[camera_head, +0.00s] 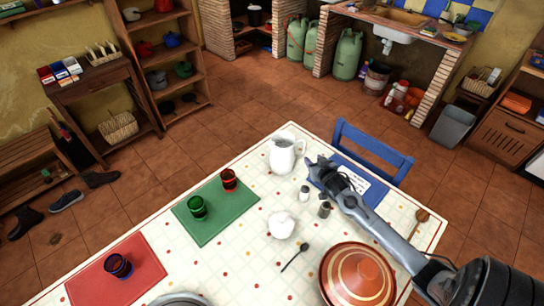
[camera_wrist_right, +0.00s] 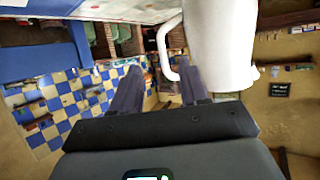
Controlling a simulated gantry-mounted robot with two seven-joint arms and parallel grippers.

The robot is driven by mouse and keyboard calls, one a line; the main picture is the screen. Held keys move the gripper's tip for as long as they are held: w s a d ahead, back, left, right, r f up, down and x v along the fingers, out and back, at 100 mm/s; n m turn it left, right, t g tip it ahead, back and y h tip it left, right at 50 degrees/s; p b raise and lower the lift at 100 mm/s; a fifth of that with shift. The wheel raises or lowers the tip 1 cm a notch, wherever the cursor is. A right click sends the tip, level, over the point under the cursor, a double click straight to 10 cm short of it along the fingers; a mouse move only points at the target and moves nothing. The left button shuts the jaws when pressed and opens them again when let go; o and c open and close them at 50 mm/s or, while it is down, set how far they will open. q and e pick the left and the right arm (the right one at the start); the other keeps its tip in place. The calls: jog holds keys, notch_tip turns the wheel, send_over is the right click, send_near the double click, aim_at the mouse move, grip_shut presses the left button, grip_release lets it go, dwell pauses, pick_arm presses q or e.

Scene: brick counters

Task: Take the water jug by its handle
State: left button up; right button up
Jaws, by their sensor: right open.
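The white water jug (camera_head: 282,155) stands upright near the far edge of the table, with its handle (camera_head: 301,146) on the right side. In the right wrist view the jug (camera_wrist_right: 222,45) fills the upper right, and its curved handle (camera_wrist_right: 162,45) appears ahead of the fingers, partly in line with the gap between them. My right gripper (camera_head: 311,166) is just right of the jug, open and empty (camera_wrist_right: 158,76). I cannot tell whether a finger touches the handle. My left gripper is not in view.
A salt shaker (camera_head: 304,193), a dark shaker (camera_head: 324,210) and a white round pot (camera_head: 281,225) stand in front of the jug. A green mat (camera_head: 225,222) with a red and a green cup lies left. A blue chair (camera_head: 375,146) stands behind my right arm.

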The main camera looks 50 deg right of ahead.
aim_at(304, 149)
jog(key=shift+b+x, duration=1.65)
jog(key=shift+x, duration=4)
jog(key=shift+w+r, duration=0.1)
jog(key=shift+r, duration=0.1)
jog(key=shift+c, duration=0.2)
jog(key=c, duration=0.7)
grip_shut()
